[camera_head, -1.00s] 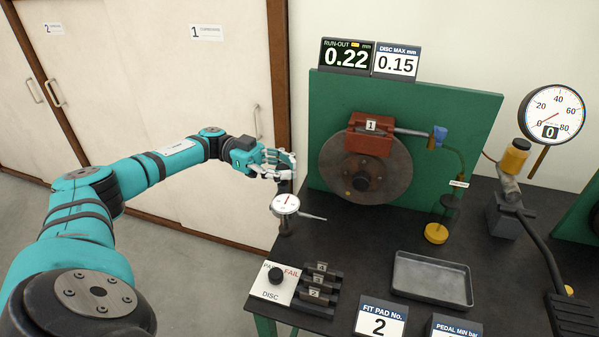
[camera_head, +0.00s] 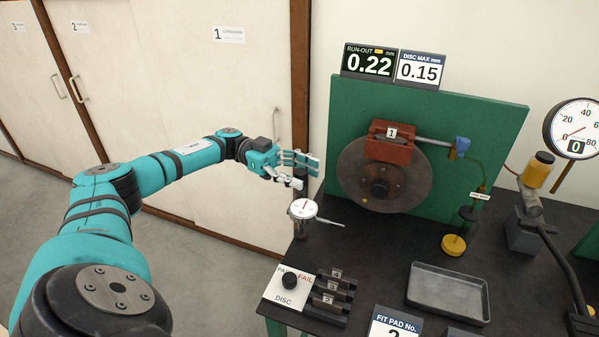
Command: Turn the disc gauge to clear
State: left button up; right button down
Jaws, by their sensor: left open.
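The disc gauge (camera_head: 303,209) is a round white dial on a dark post (camera_head: 299,184), in front of and left of the brake disc (camera_head: 362,186). Its thin probe arm points right, toward the lower edge of the disc; I cannot tell whether it touches. My left gripper (camera_head: 301,173) is open at the upper part of the post, just above the dial, with its fingers on either side of the post. I cannot tell whether they touch it. The run-out display (camera_head: 369,62) reads 0.22. My right gripper is not in view.
A red caliper (camera_head: 388,150) marked 1 sits over the disc on the green board (camera_head: 500,120). A PASS/FAIL disc switch (camera_head: 290,281) and several numbered pads (camera_head: 332,285) lie at the front left.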

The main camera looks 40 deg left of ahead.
pick_arm(q)
jog(key=s+a, duration=0.1)
jog(key=a, duration=0.6)
jog(key=shift+a, duration=0.25)
dwell(0.3)
